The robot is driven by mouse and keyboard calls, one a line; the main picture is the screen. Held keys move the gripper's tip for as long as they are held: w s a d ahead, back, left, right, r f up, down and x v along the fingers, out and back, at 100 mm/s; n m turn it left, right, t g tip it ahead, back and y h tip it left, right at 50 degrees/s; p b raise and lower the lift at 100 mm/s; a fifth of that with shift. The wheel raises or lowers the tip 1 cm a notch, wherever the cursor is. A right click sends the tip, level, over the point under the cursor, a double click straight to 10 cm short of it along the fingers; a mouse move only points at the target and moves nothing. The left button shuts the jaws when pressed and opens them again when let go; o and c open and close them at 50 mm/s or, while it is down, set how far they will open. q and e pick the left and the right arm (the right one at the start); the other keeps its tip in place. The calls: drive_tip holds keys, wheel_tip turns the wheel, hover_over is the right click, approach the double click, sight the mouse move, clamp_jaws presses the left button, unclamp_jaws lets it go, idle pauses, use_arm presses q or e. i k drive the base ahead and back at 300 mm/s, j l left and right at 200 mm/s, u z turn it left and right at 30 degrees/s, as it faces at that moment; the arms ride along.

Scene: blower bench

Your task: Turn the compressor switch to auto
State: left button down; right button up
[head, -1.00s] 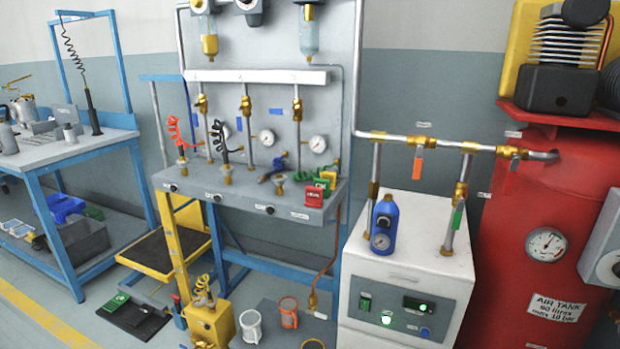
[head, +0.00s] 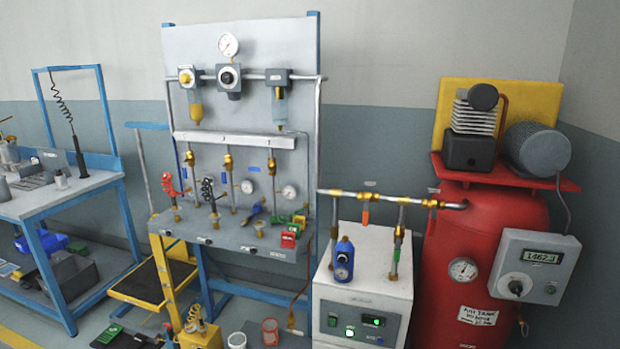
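The compressor is a red air tank (head: 486,240) with a pump (head: 474,125) and a grey motor (head: 537,148) on top, at the right of the head view. A grey control box (head: 536,275) is fixed at the tank's right side. It carries a lit display (head: 543,257) and a round switch knob (head: 516,288) with a light pointer. The markings around the knob are too small to read, so its setting cannot be told. Neither of my grippers is in view.
A white dryer cabinet (head: 361,290) with a blue bottle-shaped unit (head: 343,262) stands left of the tank. A pipe (head: 395,196) with valves joins the tank to the bench panel (head: 240,115). A blue-framed workbench (head: 62,196) is at the far left.

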sight(515, 287)
drive_tip(key=z, duration=1.3)
